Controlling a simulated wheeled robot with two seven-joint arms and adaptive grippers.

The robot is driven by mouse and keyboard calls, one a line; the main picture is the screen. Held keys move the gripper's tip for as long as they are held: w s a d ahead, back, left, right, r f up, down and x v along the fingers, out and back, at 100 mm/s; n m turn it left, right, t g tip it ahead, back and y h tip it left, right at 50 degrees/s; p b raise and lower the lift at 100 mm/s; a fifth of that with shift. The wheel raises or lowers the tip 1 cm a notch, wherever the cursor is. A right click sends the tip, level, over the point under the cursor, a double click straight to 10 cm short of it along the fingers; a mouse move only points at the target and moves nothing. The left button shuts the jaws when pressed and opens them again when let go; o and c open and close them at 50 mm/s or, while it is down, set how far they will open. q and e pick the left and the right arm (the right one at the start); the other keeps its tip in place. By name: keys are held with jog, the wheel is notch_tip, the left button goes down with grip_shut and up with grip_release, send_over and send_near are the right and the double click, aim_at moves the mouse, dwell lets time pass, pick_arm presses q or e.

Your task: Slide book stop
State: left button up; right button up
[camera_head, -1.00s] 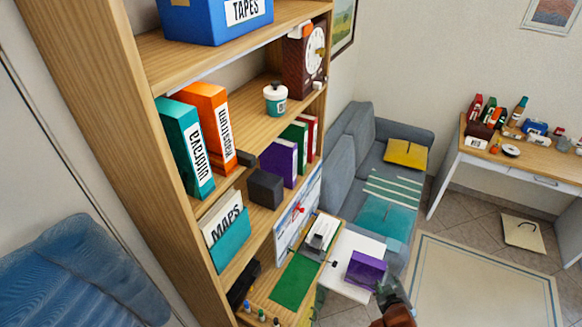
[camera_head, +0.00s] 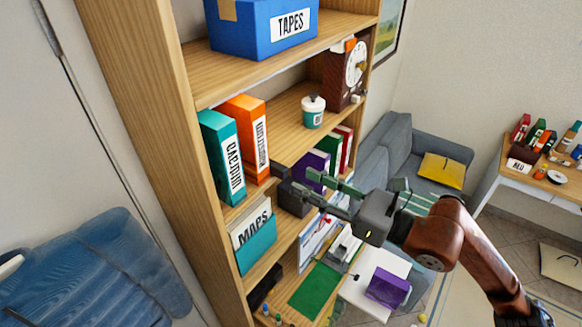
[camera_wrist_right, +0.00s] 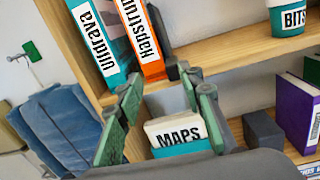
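The book stop (camera_head: 279,171) is a small dark piece on the middle shelf, at the right side of the orange binder (camera_head: 247,135). A teal binder (camera_head: 221,155) stands left of the orange one. In the right wrist view the book stop (camera_wrist_right: 170,66) shows as a dark upright plate with a low block, against the orange binder (camera_wrist_right: 141,38). My right gripper (camera_head: 312,188) is open and empty, in front of the shelf and to the right of the stop. In the wrist view its spread fingers (camera_wrist_right: 162,92) point toward the stop, apart from it. My left gripper is out of view.
Below are a teal MAPS holder (camera_head: 257,246) and a dark grey block (camera_head: 292,199). Purple, green and red books stand right of the block. A blue TAPES box (camera_head: 262,30) is above.

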aim_at(288, 170)
jog(key=shift+h, duration=0.5)
jog(key=p+x, duration=0.1)
jog(key=x, duration=0.1)
jog(key=p+x, duration=0.1)
jog(key=x, duration=0.1)
jog(key=w+p+x, duration=0.1)
jog(key=x, duration=0.2)
jog(key=shift+w+d, duration=0.1)
jog(key=shift+d, duration=0.2)
jog(key=shift+w+a+f, duration=0.1)
jog(key=shift+a+f, duration=0.1)
jog(key=shift+a, duration=0.15)
jog(key=shift+d, duration=0.6)
jog(key=c, duration=0.3)
jog(key=shift+a, duration=0.1)
jog(key=c, duration=0.3)
jog(key=shift+a, duration=0.1)
grip_shut()
